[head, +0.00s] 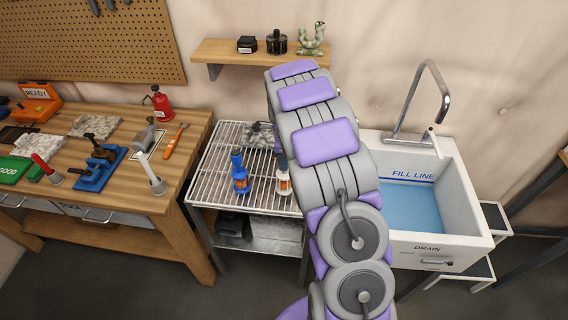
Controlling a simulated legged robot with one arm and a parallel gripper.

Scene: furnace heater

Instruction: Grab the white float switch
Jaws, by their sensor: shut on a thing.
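I cannot pick out the white float switch for certain. A white stick-shaped piece with a grey round end (151,173) leans near the right front of the wooden workbench. A similar piece with a red handle (45,166) is at the left of the bench. I cannot tell whether any of these is the switch. My grey and purple arm rises through the middle of the view and reaches away toward the wall. My gripper is hidden behind the arm, with whatever is near it.
The wooden workbench (186,150) holds tools and a red can (161,103). A wire-rack table (218,176) carries a blue bottle (240,177) and a white bottle (284,180). The sink (468,188) holds blue water at right. A wall shelf (226,52) stands behind the arm.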

